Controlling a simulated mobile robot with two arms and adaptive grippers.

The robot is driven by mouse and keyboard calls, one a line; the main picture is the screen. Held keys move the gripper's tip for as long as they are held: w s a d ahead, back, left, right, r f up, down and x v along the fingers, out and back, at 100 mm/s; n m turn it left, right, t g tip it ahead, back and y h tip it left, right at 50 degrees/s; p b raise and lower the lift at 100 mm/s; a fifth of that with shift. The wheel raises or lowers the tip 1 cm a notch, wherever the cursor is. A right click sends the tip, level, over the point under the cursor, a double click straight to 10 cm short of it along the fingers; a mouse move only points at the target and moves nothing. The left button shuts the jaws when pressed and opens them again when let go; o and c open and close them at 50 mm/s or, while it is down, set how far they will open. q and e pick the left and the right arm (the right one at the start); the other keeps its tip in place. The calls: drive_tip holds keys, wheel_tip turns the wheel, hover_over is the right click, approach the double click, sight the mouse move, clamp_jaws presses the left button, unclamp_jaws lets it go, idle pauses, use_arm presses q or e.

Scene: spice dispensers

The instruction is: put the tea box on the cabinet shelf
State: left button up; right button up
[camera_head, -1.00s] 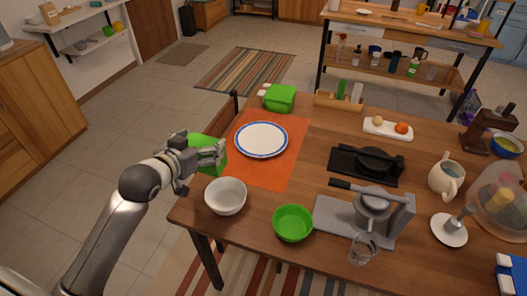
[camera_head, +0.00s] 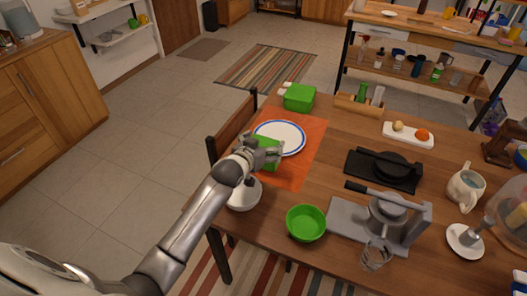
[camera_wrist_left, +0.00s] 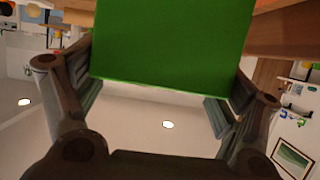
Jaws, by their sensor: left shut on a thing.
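My left gripper (camera_head: 262,148) is shut on a plain green box (camera_head: 266,158), which I take as the tea box. It hangs over the orange mat, just in front of the plate. In the left wrist view the green box (camera_wrist_left: 172,40) fills the space between the two fingers, with the ceiling behind. Its label does not show. A white wall unit with an upper shelf (camera_head: 92,14) and a lower shelf (camera_head: 110,40) is at the far upper left. I cannot tell whether this is the cabinet shelf. My right gripper is not in view.
The wooden table holds a blue-rimmed plate (camera_head: 279,138), a second green box (camera_head: 299,97), a white bowl (camera_head: 244,197) partly behind my arm and a green bowl (camera_head: 306,223). A chair (camera_head: 232,127) stands at the table's left edge. Open floor lies left of it.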

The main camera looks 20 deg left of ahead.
use_arm(q)
drive_tip(key=shift+f, duration=1.5)
drive_tip(key=shift+d+f, duration=0.1)
drive_tip(key=shift+f, duration=0.05)
drive_tip(key=o, duration=1.1)
drive_tip(key=shift+c, duration=0.2)
